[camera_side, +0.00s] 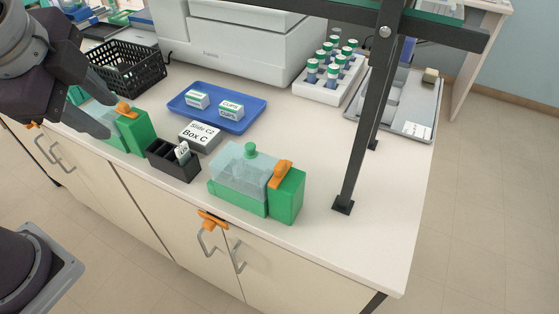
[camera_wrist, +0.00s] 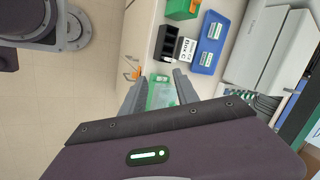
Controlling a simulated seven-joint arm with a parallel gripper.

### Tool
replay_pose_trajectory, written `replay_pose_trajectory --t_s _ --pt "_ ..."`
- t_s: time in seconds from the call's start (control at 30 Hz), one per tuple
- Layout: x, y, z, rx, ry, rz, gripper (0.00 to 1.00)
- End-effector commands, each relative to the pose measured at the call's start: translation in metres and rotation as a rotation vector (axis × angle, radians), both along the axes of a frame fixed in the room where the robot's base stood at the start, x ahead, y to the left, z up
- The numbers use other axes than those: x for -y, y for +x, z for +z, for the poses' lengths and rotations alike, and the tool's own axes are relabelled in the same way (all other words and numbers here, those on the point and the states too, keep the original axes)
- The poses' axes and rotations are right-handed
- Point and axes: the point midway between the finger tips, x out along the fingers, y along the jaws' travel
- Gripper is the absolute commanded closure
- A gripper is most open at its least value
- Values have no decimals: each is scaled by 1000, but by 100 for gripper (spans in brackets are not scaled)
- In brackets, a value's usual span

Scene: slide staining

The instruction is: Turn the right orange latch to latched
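The right green staining box (camera_side: 238,198) has a clear lid with a green knob. An orange latch (camera_side: 283,173) sits slanted on top of its green end block (camera_side: 288,203). Another orange latch (camera_side: 213,219) is on the cabinet front below and lies roughly crosswise above the door handles; I cannot tell its exact setting. The left green box (camera_side: 139,130) has its own orange latch (camera_side: 126,110). My gripper (camera_side: 102,108) is open and above the left box, well left of the right box. In the wrist view its fingers (camera_wrist: 159,92) stand apart with nothing gripped.
A black slide holder (camera_side: 173,162) and grey Box C (camera_side: 200,137) stand between the boxes. A blue tray (camera_side: 234,120) lies behind them. A dark shelf post (camera_side: 357,140) rises to the right. The counter's front right is clear.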

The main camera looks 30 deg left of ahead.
Motion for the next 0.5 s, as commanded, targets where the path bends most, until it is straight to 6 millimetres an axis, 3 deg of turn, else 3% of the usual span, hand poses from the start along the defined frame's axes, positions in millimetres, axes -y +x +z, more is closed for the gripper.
replay_pose_trajectory --t_s 0.03,0.1,0.23,0.33,0.4,0.5 --pt "24 26 -6 -71 143 -302 64" --pt "64 57 -18 -146 326 -745 64" --pt "140 94 -45 -205 549 -1415 64" --pt "181 106 -61 -196 638 -1727 64" --pt "196 109 -67 -188 671 -1843 64" --pt "204 114 -77 -183 688 -1901 64"
